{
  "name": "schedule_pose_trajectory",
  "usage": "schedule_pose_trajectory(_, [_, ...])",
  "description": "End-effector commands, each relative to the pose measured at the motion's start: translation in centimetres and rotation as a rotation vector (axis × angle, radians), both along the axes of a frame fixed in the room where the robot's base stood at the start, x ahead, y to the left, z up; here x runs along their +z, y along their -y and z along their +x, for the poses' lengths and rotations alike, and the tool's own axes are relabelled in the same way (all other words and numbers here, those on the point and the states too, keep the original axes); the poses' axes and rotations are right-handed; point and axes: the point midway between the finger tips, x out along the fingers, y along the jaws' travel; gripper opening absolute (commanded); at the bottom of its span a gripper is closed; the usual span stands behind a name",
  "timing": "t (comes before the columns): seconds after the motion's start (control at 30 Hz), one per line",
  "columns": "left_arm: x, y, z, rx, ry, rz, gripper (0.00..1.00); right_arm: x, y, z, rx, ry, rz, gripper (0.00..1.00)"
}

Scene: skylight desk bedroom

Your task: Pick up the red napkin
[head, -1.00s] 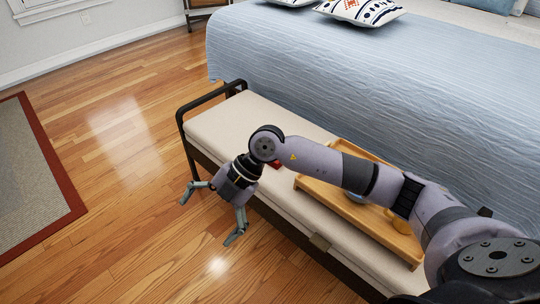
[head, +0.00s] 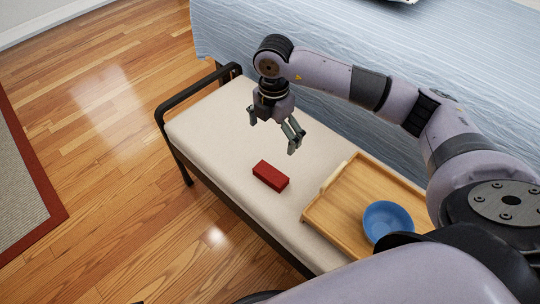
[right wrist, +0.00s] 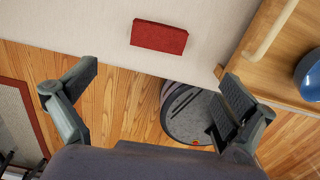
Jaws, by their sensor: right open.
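The red napkin (head: 271,176) is a small folded red block lying on the cream cushion of the bench, left of the wooden tray. In the right wrist view the red napkin (right wrist: 159,36) is near the top middle, beyond and between the fingers. My right gripper (head: 273,133) is open and empty above the bench cushion, behind the napkin in the head view and apart from it. Its two spread fingers also show in the right wrist view (right wrist: 158,95). My left gripper is not in view.
The bench (head: 215,128) has a black metal end rail (head: 190,95). A wooden tray (head: 335,205) with a blue bowl (head: 388,222) stands right of the napkin. The blue-covered bed (head: 240,35) is directly behind the bench. Wood floor (head: 110,150) is open at the left.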

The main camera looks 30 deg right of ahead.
Motion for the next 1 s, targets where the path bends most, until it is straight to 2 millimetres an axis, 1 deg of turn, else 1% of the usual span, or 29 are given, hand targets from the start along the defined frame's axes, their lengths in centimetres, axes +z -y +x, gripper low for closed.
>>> schedule_pose_trajectory(0.07, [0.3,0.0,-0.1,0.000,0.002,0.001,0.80,-1.0,0.0,-0.1,0.001,-0.005,-0.001,1.00])
schedule_pose_trajectory(0.17, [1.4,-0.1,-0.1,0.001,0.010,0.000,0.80,-2.9,0.0,-0.2,0.002,-0.006,-0.001,1.00])
schedule_pose_trajectory(0.4, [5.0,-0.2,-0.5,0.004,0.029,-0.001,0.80,-8.3,-0.1,-0.2,0.001,-0.005,-0.001,1.00])
schedule_pose_trajectory(0.5, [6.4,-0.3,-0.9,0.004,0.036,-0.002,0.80,-10.1,-0.1,-0.2,0.002,-0.004,0.000,1.00])
schedule_pose_trajectory(0.6, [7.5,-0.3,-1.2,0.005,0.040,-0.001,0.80,-11.4,-0.1,-0.1,0.002,-0.003,0.001,1.00])
schedule_pose_trajectory(0.7, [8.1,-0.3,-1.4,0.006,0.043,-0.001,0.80,-12.0,-0.1,-0.1,0.002,-0.002,0.001,1.00])
schedule_pose_trajectory(0.87, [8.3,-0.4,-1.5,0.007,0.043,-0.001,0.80,-12.8,-0.2,-0.1,0.002,-0.002,0.001,1.00])
schedule_pose_trajectory(1.0, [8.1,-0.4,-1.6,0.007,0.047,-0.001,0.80,-14.7,-0.3,-0.1,0.002,-0.004,0.001,1.00])
